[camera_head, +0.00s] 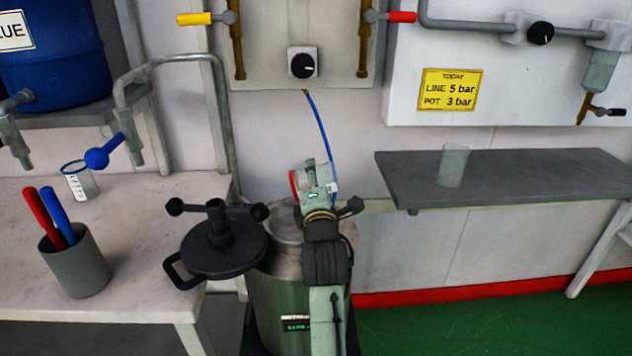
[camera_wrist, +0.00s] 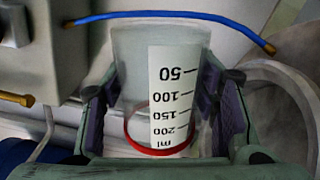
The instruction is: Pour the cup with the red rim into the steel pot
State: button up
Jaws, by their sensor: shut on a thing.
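My gripper (camera_head: 316,186) is shut on the clear cup with the red rim (camera_head: 294,183), above the steel pot (camera_head: 278,305). In the head view the red rim faces left, so the cup looks tipped on its side. In the wrist view the cup (camera_wrist: 130,55) sits between both fingers, its red rim towards the camera and its scale upside down. I cannot tell whether any liquid is in it. The pot's mouth is open and partly hidden behind my arm. A curved pale rim, seemingly the pot's, shows at the right of the wrist view.
The black lid (camera_head: 222,252) sits beside the pot's mouth, at its left. A blue-rimmed cup (camera_head: 82,183) and a grey pen holder (camera_head: 76,268) stand on the left bench (camera_head: 135,225). Another clear cup (camera_head: 453,165) stands on the right shelf (camera_head: 540,172). A blue hose (camera_head: 320,125) hangs behind my gripper.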

jog(key=shift+r+p, duration=0.8)
jog(key=shift+r, duration=0.45)
jog(key=m+p, duration=0.2)
jog(key=m, duration=0.1)
jog(key=shift+a+r+m, duration=0.1)
jog(key=shift+r+m, duration=0.2)
jog(key=m+p, duration=0.1)
jog(key=m, duration=0.2)
jog(key=shift+r, duration=0.15)
jog(key=m+p, duration=0.1)
jog(key=m, duration=0.2)
jog(key=shift+r, duration=0.15)
jog(key=m, duration=0.1)
jog(key=m+p, duration=0.1)
jog(key=m, duration=0.1)
jog(key=m+p, duration=0.1)
jog(key=m, duration=0.1)
jog(key=shift+r, duration=0.25)
jog(key=m+p, duration=0.2)
jog(key=m, duration=0.2)
jog(key=shift+r+m, duration=0.15)
jog(key=shift+m, duration=1.05)
